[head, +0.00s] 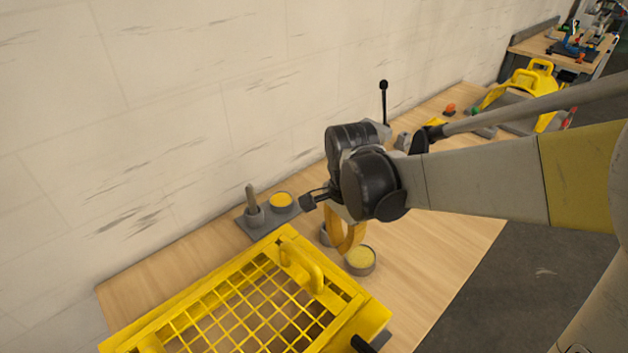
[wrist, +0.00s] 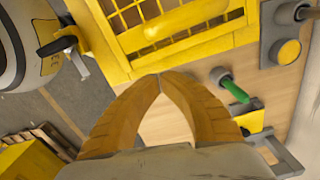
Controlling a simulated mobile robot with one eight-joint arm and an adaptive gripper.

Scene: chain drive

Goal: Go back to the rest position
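My gripper (head: 345,248) hangs over the wooden table (head: 440,235), just behind the yellow cage (head: 165,322). In the wrist view, the two orange-yellow fingers of my gripper (wrist: 160,76) meet at their tips, with nothing visible between them. The same yellow cage (wrist: 125,55) is just beyond the fingertips. My arm reaches in from the right of the head view and hides part of the table.
A round grey cup with yellow content (head: 360,261) stands close to my gripper. A grey tray (head: 252,228) near the wall holds a peg and another yellow-topped cup. A green-tipped part (wrist: 235,90) lies right of the fingers. Yellow-handled equipment (head: 535,82) stands farther back.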

